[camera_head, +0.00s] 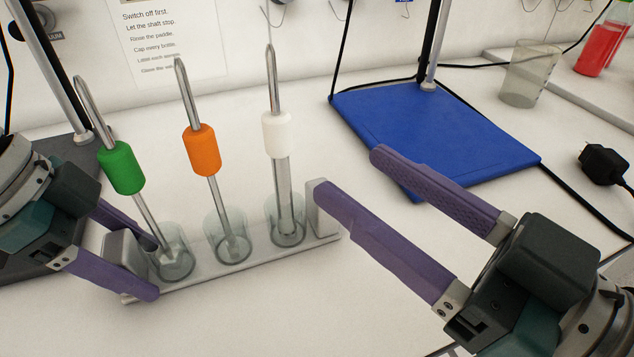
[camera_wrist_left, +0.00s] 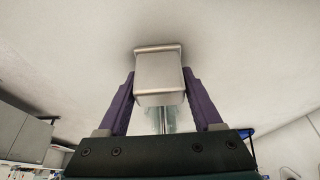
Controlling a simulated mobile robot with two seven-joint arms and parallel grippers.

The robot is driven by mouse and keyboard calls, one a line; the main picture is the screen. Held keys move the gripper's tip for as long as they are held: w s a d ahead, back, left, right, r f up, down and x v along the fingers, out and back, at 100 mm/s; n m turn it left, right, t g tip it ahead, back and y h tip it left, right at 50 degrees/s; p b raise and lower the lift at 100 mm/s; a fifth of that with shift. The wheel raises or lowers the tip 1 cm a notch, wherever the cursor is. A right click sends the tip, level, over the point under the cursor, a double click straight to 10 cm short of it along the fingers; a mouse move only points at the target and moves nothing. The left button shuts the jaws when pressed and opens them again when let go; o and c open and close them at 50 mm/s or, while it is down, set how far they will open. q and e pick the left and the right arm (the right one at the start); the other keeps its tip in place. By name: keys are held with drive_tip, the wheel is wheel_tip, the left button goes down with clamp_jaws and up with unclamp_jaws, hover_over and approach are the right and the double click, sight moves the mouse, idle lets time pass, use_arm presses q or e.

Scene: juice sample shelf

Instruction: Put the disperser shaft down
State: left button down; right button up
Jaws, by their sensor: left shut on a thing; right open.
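Three shafts stand leaning in glass cups of a grey rack (camera_head: 215,277): one with a green collar (camera_head: 121,167), one with an orange collar (camera_head: 201,150), one with a white collar (camera_head: 277,134) and a thicker lower tube. The white-collared one looks most like the disperser shaft; no label shows. My left gripper (camera_head: 152,266) is shut on the rack's left end block, which shows between its fingers in the left wrist view (camera_wrist_left: 160,75). My right gripper (camera_head: 349,171) is open and empty, its nearer fingertip by the rack's right end block (camera_head: 319,208); I cannot tell if they touch.
A blue plate (camera_head: 430,130) with an upright rod lies behind my right gripper. A clear beaker (camera_head: 528,75), a red bottle (camera_head: 600,45) and a black plug with cable (camera_head: 603,165) are at the right. The table in front of the rack is clear.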

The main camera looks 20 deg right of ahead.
drive_tip(key=d+f+g+h, duration=0.1)
drive_tip(key=f+g, duration=0.1)
drive_tip(key=s+f+m+g+h, duration=0.1)
drive_tip(key=f+g+h, duration=0.1)
drive_tip(key=f+g, duration=0.1)
drive_tip(key=d+f+g+h, duration=0.1)
drive_tip(key=f+g, duration=0.1)
drive_tip(key=shift+s+d+f+h, duration=0.3)
drive_tip(key=shift+d+f+h, duration=0.05)
drive_tip(key=shift+f+h, duration=0.05)
use_arm(q)
unclamp_jaws()
use_arm(e)
drive_tip(key=s+d+f+m+g+h, duration=0.1)
drive_tip(key=s+d+f+g+h, duration=0.1)
drive_tip(key=s+g, duration=0.4)
drive_tip(key=s+d, duration=0.1)
drive_tip(key=s, duration=0.2)
drive_tip(key=shift+s+d+m+g, duration=0.2)
drive_tip(key=shift+m+g, duration=0.1)
drive_tip(key=shift+g, duration=0.1)
